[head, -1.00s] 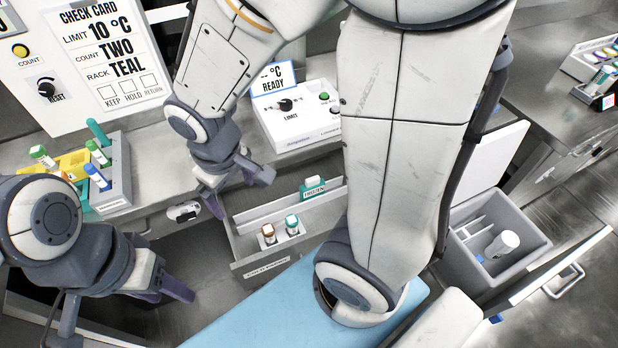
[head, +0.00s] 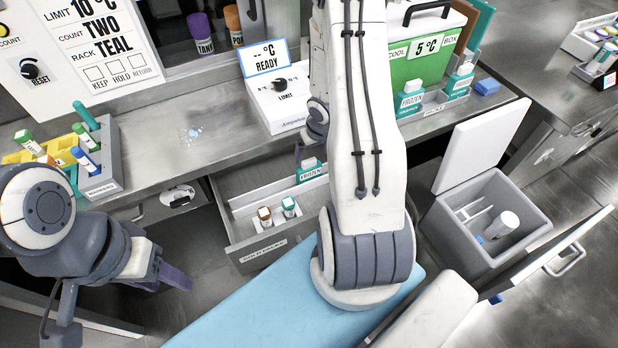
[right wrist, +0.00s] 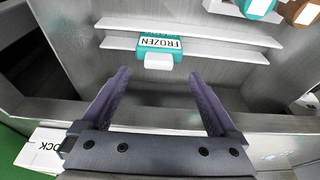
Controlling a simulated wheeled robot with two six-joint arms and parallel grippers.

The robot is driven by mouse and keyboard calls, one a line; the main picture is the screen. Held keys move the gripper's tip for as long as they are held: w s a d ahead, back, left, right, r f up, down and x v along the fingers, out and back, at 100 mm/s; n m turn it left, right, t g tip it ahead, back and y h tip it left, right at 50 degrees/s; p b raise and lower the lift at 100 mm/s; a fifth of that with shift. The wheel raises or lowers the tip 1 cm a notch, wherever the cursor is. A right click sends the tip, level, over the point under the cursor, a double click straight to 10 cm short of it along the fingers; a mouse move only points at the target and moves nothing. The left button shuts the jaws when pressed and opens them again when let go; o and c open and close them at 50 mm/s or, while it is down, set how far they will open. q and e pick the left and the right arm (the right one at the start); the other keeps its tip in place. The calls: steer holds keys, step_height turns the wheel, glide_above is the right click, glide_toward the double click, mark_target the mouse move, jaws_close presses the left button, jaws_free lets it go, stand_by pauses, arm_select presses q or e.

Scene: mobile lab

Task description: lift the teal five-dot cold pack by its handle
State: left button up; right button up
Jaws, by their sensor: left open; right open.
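A teal pack marked FROZEN (head: 312,171) stands in the open drawer, partly hidden by my right arm in the head view. In the right wrist view the same teal pack (right wrist: 160,44) sits in a slot between pale rails, its white handle (right wrist: 158,61) toward my gripper. Its dots cannot be made out. My right gripper (right wrist: 159,74) is open and empty, its two fingers apart on either side of the handle's line, short of the pack. In the head view it is mostly hidden behind my arm. My left gripper (head: 168,274) is open and empty at the lower left.
The drawer (head: 262,247) also holds a brown-capped vial (head: 265,216) and a teal-capped vial (head: 289,207). More teal FROZEN packs (head: 411,98) stand on the counter before a green cool box (head: 420,66). A grey open bin (head: 440,235) is at right.

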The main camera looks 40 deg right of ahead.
mark_target(309, 160)
steer(key=b+x, duration=0.1)
steer(key=x, duration=0.2)
steer(key=b+x, duration=0.1)
steer(key=x, duration=0.2)
steer(key=shift+w+d, duration=0.2)
steer(key=shift+w, duration=0.05)
steer(key=shift+c, duration=0.3)
jaws_close()
